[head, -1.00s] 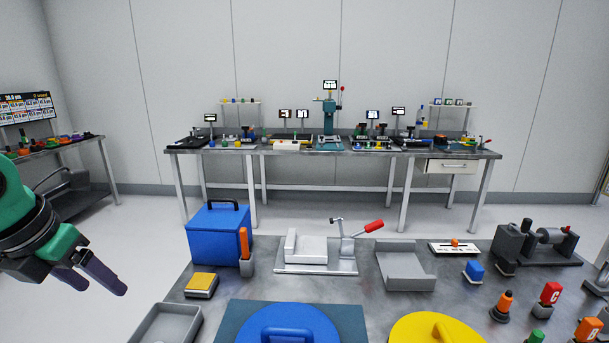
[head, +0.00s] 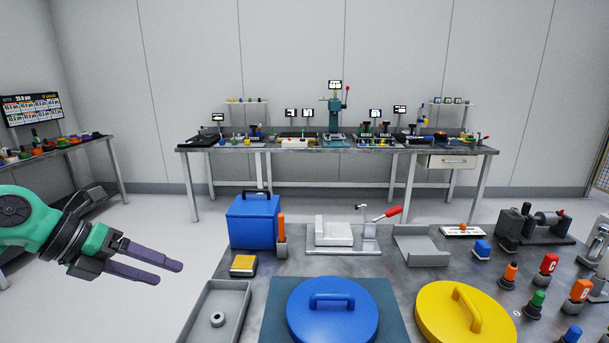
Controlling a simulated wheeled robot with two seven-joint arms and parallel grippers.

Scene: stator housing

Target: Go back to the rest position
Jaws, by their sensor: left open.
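My left gripper (head: 157,273) is at the left of the head view, with two dark parallel fingers pointing right. It is open, and nothing shows between the fingers. It hangs in the air left of the near workbench (head: 290,262), apart from everything on it. My right gripper is not in view.
On the near bench stand a blue box (head: 253,222), a clamp fixture (head: 335,235), a grey tray (head: 213,312) with a ring in it, a blue lid (head: 332,317) and a yellow lid (head: 464,317). A long bench (head: 300,150) stands at the back. Floor between is clear.

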